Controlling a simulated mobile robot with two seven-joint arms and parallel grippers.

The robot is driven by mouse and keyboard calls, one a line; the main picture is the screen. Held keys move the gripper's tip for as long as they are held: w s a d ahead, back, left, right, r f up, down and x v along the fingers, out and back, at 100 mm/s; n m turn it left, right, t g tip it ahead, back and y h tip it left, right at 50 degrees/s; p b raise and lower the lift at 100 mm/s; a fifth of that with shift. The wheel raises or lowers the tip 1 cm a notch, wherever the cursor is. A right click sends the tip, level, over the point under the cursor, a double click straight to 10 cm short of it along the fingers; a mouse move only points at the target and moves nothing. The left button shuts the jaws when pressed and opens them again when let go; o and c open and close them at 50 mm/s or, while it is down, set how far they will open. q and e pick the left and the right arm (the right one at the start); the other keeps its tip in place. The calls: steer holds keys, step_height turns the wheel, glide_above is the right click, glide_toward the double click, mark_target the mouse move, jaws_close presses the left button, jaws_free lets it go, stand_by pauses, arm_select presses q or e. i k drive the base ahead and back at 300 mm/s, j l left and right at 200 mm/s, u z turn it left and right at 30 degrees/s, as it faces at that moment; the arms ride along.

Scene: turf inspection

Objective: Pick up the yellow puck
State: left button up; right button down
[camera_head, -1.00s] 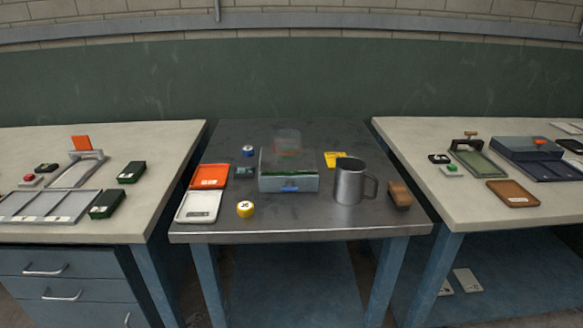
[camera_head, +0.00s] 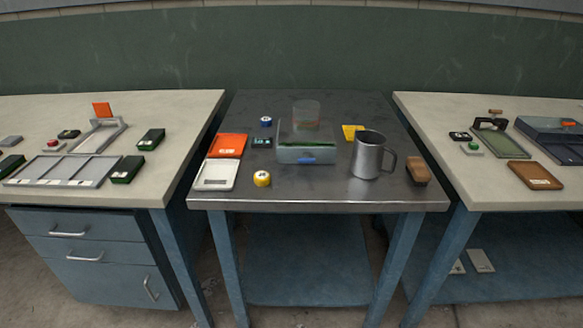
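The yellow puck (camera_head: 262,179) has a pale label on top. It rests on the dark metal table (camera_head: 310,197) near its front edge, left of the middle. A white scale (camera_head: 216,174) lies just left of it, with a gap between. A clear box (camera_head: 306,153) with a blue latch stands behind it to the right. Nothing covers the puck. Neither of my grippers shows in the head view.
A metal mug (camera_head: 367,156) and a brown block (camera_head: 418,171) stand at the table's right. An orange tray (camera_head: 228,145) lies behind the scale. A blue puck (camera_head: 266,122) sits further back. Benches flank the table, with gaps between. The surface right of the yellow puck is clear.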

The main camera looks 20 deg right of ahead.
mark_target(260, 180)
steer(key=i+z, duration=0.35)
steer(key=i+l+z, duration=0.1)
steer(key=z, duration=0.25)
steer(key=i+j+z, duration=0.1)
steer(key=i+z, duration=0.25)
steer(key=k, duration=0.1)
